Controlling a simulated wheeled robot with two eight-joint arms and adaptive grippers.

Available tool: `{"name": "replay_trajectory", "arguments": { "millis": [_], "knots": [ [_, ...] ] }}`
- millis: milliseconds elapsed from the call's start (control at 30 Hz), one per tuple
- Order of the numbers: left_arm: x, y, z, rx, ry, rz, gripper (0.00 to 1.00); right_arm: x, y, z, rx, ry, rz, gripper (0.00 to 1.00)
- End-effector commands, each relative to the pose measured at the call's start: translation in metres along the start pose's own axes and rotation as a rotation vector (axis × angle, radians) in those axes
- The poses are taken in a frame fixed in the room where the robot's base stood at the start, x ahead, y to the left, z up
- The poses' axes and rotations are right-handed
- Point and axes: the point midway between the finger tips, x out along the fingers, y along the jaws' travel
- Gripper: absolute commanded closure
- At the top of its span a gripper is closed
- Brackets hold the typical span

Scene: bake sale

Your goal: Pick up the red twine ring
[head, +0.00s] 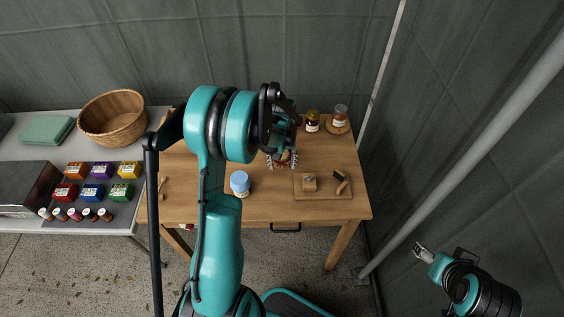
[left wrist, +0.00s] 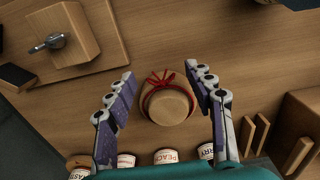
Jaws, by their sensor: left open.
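The red twine ring (left wrist: 163,83) is tied in a bow around a tan, round-topped thing, perhaps a covered jar, standing on the wooden table (left wrist: 250,60). My left gripper (left wrist: 160,73) is open in the left wrist view, with one finger on each side of the tan thing and a gap visible on both sides. In the head view my left gripper (head: 282,161) points down at the table's middle, and my arm hides much around it. My right gripper (head: 422,252) is at the lower right, away from the table; its jaws are too small to read.
A board (head: 323,193) with a block lies right of my left gripper. A blue-lidded jar (head: 240,183) stands to the left. Jars (head: 312,122) stand at the back right. A grey table (head: 90,225) with a basket (head: 113,118) and colored boxes is at left.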

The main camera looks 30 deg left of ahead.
Motion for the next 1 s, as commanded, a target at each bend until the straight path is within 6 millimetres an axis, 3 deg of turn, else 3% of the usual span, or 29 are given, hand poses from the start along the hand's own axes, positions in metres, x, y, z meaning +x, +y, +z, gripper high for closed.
{"name": "replay_trajectory", "arguments": {
  "millis": [100, 300, 733, 867, 1000],
  "knots": [
    [-0.001, 0.000, 0.000, 0.000, 0.000, 0.000, 0.49, -0.001, 0.000, -0.001, 0.000, 0.000, 0.000, 0.34],
    [-0.002, 0.000, 0.000, 0.000, 0.000, 0.000, 0.80, -0.001, 0.000, -0.001, 0.000, 0.000, 0.000, 0.34],
    [-0.006, 0.000, 0.000, 0.000, 0.000, 0.000, 0.80, -0.003, 0.000, -0.002, 0.000, 0.000, 0.000, 0.34],
    [-0.019, 0.000, 0.000, 0.000, 0.000, 0.000, 0.80, -0.008, 0.000, -0.006, 0.000, 0.000, 0.000, 0.34],
    [-0.044, 0.000, 0.000, 0.000, 0.000, 0.000, 0.80, -0.018, 0.000, -0.013, 0.000, 0.000, 0.000, 0.34]
  ]
}}
